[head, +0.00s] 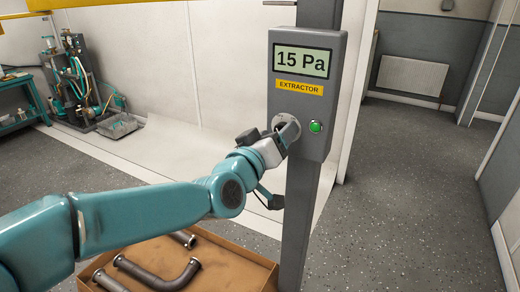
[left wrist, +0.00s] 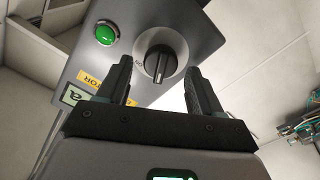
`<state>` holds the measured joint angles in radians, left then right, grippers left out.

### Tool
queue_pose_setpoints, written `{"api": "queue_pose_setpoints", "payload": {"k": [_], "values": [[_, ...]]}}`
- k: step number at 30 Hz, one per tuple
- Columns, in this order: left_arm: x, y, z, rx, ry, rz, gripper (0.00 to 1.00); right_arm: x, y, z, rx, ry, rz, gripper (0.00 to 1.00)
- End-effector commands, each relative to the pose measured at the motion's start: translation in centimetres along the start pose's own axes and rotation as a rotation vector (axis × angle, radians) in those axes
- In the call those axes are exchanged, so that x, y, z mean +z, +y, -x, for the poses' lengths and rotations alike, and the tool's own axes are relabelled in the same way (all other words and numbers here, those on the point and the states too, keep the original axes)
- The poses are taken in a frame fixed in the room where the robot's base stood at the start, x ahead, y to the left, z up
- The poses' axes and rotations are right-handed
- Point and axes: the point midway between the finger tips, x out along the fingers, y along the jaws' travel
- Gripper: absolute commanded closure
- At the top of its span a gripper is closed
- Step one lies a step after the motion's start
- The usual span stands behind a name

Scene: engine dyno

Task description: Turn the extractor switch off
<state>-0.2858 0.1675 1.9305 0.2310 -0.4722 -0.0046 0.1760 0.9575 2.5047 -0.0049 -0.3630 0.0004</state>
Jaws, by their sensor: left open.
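The extractor box (head: 300,100) is a grey panel on a post, with a display (head: 302,62) reading "15 Pa" and a yellow "EXTRACTOR" label (head: 299,87). A green lamp (head: 315,127) glows on it and also shows in the left wrist view (left wrist: 106,33). The black rotary switch (left wrist: 160,62) sits on a pale round plate with partly readable lettering. My left gripper (head: 288,132) is at the box and mostly hides the switch in the head view. In the left wrist view its open fingers (left wrist: 159,68) flank the knob; whether they touch it I cannot tell.
The grey post (head: 298,220) stands beside a cardboard box (head: 225,248) holding bent metal pipes (head: 160,275). A teal workbench (head: 20,122) and machinery (head: 75,75) are at the back left. The floor to the right (head: 410,190) is clear.

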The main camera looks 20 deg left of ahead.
Motion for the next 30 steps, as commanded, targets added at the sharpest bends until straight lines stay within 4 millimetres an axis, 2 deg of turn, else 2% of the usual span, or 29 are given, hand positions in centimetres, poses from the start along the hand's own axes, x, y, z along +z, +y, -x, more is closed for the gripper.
{"api": "queue_pose_setpoints", "payload": {"k": [12,16,21,30], "values": [[-0.1,0.1,10.4,0.002,0.002,0.001,0.34,0.0,-0.1,0.3,0.0,0.0,0.0,0.57],[-0.1,0.1,13.1,0.002,0.002,0.001,0.34,0.0,-0.2,0.7,0.0,0.0,0.0,0.57],[-0.1,0.1,15.0,0.002,0.001,0.0,0.34,0.0,-0.3,0.9,0.0,0.0,0.0,0.57],[0.0,0.0,15.5,0.001,0.0,0.0,0.34,0.0,-0.3,0.9,0.0,0.0,0.0,0.57]]}}
